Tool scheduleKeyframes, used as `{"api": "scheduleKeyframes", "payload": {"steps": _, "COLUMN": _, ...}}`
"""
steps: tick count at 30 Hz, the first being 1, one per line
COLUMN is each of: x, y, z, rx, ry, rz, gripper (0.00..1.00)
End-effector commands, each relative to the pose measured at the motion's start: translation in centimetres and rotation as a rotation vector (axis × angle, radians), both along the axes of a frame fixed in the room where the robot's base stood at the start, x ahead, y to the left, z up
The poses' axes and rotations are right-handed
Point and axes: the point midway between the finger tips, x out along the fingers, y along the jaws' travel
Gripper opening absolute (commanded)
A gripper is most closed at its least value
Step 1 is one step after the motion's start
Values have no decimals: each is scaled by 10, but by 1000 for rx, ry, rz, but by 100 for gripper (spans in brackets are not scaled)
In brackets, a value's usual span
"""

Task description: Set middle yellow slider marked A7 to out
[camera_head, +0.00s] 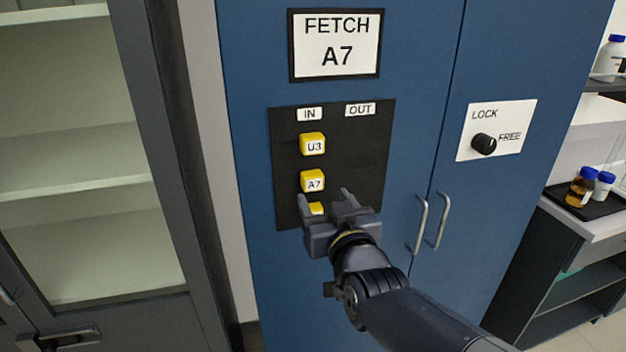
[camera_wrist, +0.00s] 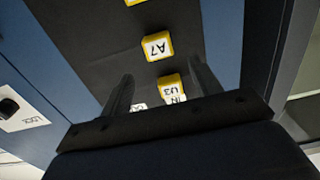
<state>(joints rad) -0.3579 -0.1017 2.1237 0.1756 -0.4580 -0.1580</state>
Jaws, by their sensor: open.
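The middle yellow slider marked A7 (camera_head: 314,181) sits on the black panel (camera_head: 355,150), in the column under the IN label (camera_head: 310,114). It also shows upside down in the wrist view (camera_wrist: 157,47). The OUT label (camera_head: 360,109) is at the panel's upper right, with bare panel below it. My gripper (camera_head: 325,200) is open and empty in front of the panel's lower part, below A7 in the head view. Its fingers (camera_wrist: 162,70) also show in the wrist view. Whether they touch the panel cannot be told.
A yellow slider marked U3 (camera_head: 312,144) is above A7. A lower yellow slider (camera_head: 316,208) is partly hidden by my gripper. A FETCH A7 sign (camera_head: 336,45) is above the panel. To the right are door handles (camera_head: 430,222) and a black LOCK/FREE knob (camera_head: 483,144).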

Motion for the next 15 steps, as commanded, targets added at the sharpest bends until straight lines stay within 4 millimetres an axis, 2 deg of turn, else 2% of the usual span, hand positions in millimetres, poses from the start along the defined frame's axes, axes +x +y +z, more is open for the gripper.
{"api": "scheduleKeyframes", "payload": {"steps": 9, "x": 43, "y": 12, "z": 0, "rx": -1, "ry": 3, "rz": -1, "gripper": 60}}
{"api": "scheduleKeyframes", "payload": {"steps": 15, "x": 62, "y": 17, "z": 1, "rx": -2, "ry": 2, "rz": -1, "gripper": 60}}
